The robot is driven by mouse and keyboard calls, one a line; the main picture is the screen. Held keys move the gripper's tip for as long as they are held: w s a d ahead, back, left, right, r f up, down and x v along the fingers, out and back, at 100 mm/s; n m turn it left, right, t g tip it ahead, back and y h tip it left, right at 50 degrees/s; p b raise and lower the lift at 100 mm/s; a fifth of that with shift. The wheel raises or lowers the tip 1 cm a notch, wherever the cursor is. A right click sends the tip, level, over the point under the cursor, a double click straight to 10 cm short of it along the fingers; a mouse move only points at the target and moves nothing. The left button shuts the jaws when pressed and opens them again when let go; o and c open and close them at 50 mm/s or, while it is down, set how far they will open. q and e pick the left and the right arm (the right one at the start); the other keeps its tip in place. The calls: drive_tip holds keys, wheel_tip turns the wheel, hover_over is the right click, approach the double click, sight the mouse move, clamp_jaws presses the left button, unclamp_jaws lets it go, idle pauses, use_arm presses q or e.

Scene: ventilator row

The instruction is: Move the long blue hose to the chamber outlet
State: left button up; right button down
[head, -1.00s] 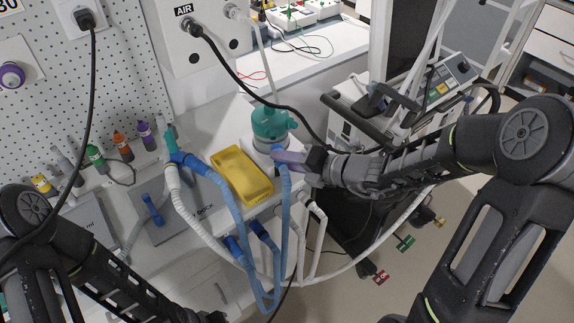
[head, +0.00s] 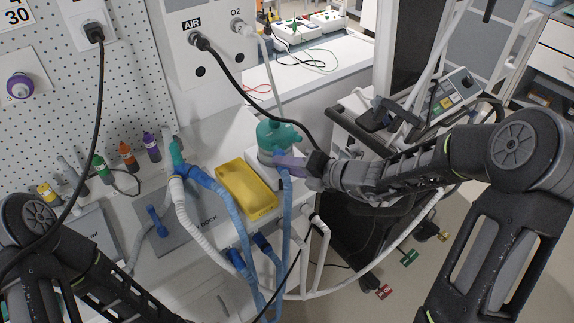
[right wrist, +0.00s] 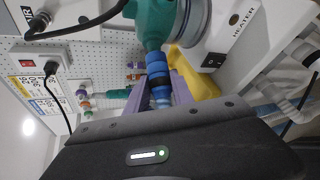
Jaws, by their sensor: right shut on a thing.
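The long blue hose (head: 286,215) hangs in a loop below the bench front, one end running up toward a Y-piece (head: 178,160). Its other end, a blue cuff (right wrist: 157,72), is between the purple fingers of my right gripper (head: 282,160). My right gripper is shut on this end just below the teal humidifier chamber (head: 277,137). In the right wrist view the cuff lines up with the teal chamber port (right wrist: 152,35) and appears to meet it; I cannot tell how far it is seated. My left arm shows at lower left, but its gripper is out of view.
A yellow tray (head: 247,188) sits left of the chamber. White corrugated hoses (head: 186,215) and two blue-ended hoses hang along the bench front. The ventilator (head: 372,125) stands at right.

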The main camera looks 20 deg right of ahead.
drive_tip(key=shift+w+p, duration=0.3)
drive_tip(key=shift+w, duration=0.95)
idle(1.0)
drive_tip(key=c, duration=1)
unclamp_jaws()
drive_tip(key=shift+s+d+r, duration=0.1)
drive_tip(key=shift+s+d, duration=0.1)
drive_tip(key=shift+d, duration=0.05)
drive_tip(key=v, duration=0.7)
drive_tip(key=shift+s+r, duration=0.1)
